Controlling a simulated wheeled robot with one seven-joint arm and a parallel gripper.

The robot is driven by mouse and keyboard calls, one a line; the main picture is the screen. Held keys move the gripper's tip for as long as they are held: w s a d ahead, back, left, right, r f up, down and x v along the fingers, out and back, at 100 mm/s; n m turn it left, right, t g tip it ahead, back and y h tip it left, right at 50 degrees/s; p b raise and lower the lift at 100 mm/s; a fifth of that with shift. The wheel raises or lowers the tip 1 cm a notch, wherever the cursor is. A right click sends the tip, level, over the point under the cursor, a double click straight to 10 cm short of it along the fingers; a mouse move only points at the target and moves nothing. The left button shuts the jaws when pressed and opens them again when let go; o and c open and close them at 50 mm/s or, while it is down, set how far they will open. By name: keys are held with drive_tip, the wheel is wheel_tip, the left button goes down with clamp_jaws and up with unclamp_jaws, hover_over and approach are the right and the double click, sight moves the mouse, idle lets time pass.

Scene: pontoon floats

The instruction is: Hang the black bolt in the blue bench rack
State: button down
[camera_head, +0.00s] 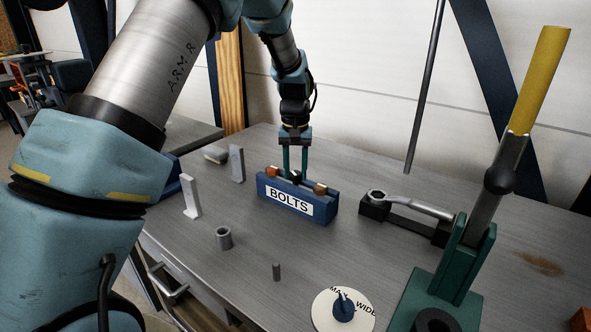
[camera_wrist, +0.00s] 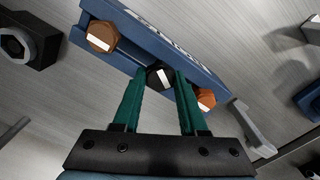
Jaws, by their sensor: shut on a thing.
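The blue bench rack (camera_head: 298,208), marked BOLTS, stands on the grey workbench and also shows in the wrist view (camera_wrist: 205,76). My gripper (camera_head: 297,175), with green fingers, points down at the middle of the rack. It is shut on the black bolt (camera_wrist: 159,76), whose head shows between the fingertips in the wrist view. The black bolt head lies at the rack between two orange bolts (camera_wrist: 102,37) (camera_wrist: 206,99). Its shank is hidden, so I cannot tell whether it is seated in a slot.
A wrench on a black holder (camera_head: 375,207) lies right of the rack. A green lever press (camera_head: 465,255) stands at the front right. A grey cylinder (camera_head: 224,238), a small pin (camera_head: 276,271) and a white dial (camera_head: 330,318) stand in front. Grey upright brackets (camera_head: 191,196) stand left.

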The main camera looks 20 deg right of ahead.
sight(295, 173)
drive_tip(key=shift+f, duration=0.45)
drive_tip(key=shift+c, duration=1.8)
unclamp_jaws()
wheel_tip(295, 173, up, 11)
drive_tip(key=b, duration=0.3)
drive_tip(key=shift+f, duration=0.1)
